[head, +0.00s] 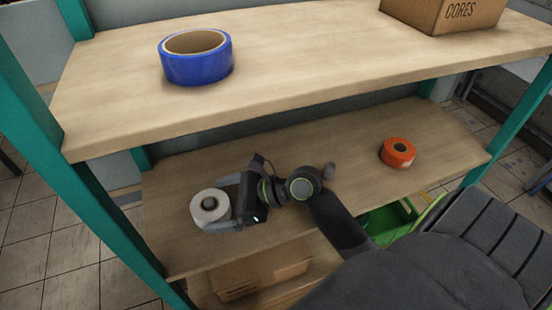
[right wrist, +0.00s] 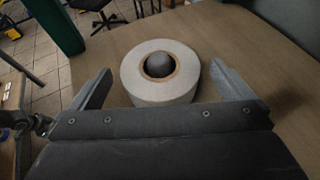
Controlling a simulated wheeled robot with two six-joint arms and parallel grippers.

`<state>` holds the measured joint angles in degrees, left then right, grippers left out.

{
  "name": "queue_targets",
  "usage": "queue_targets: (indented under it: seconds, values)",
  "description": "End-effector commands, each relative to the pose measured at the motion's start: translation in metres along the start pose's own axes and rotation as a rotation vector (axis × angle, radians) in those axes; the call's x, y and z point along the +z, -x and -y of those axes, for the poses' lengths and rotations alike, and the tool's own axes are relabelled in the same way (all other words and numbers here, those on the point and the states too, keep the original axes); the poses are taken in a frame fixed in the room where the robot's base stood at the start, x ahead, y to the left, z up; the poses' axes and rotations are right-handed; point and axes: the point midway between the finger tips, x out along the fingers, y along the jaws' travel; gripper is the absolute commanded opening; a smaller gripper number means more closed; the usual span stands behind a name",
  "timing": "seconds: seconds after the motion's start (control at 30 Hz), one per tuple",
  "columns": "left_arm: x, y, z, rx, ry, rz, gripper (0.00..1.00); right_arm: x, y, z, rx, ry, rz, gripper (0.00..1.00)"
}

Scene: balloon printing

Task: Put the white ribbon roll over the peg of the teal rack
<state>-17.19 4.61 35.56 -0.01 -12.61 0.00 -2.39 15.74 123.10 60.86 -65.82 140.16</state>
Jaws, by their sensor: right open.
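The white ribbon roll (head: 198,213) lies flat on the lower wooden shelf (head: 370,208) of the teal rack (head: 101,204). The rounded grey top of a peg (head: 209,202) shows inside its hole, so the roll is around that peg. The right wrist view shows the same white roll (right wrist: 160,95) with the peg tip (right wrist: 158,66) in its brown core. My right gripper (head: 214,205) is open, one finger on each side of the roll. In the right wrist view, gaps show between the roll and both fingers (right wrist: 160,72). My left gripper is out of view.
The upper shelf (head: 300,60) overhangs behind, holding a blue roll (head: 197,67) and a cardboard box (head: 440,14). A green crate (head: 388,222) is below.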

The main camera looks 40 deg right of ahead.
Motion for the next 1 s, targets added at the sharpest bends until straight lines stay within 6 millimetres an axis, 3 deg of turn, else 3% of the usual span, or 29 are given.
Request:
queue_targets:
  seconds: [0.4,1.0]
  values:
    - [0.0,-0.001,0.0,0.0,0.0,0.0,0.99,-0.001,0.056,0.0,0.001,0.003,-0.005,1.0]
    - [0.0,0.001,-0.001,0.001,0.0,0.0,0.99,-0.001,0.118,-0.001,0.003,0.001,-0.005,1.0]
